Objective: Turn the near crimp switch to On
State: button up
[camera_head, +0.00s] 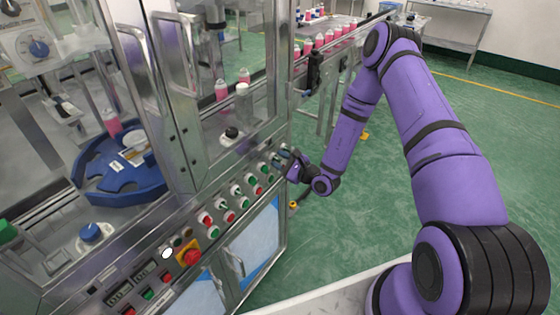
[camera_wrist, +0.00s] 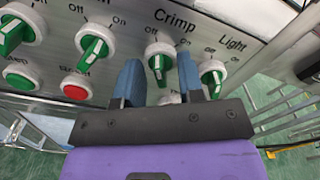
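The Crimp switch (camera_wrist: 158,62) is a white round knob with a green handle, under the label "Crimp" in the wrist view. Its handle runs nearly up and down in the picture; I cannot tell which setting it is on. My gripper (camera_wrist: 160,66) is open, with one blue-grey finger on each side of this switch's handle. Contact with the handle cannot be made out. A white round part (camera_wrist: 170,98) shows low between the fingers, mostly hidden. In the head view my gripper (camera_head: 287,160) is at the right end of the control panel, hiding part of it.
The Light switch (camera_wrist: 212,77) is close to the right finger. Another green-handled switch (camera_wrist: 95,47) and a red button (camera_wrist: 76,87) are to the left. The panel also carries a red emergency knob (camera_head: 188,256). Green floor (camera_head: 330,235) is open to the right.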

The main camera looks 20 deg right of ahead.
jog(key=shift+c, duration=0.4)
grip_shut()
jog(key=shift+m, duration=0.3)
jog(key=m, duration=1.1)
jog(key=shift+d, duration=0.15)
jog(key=shift+m, duration=0.3)
jog(key=shift+o, duration=0.4)
grip_release()
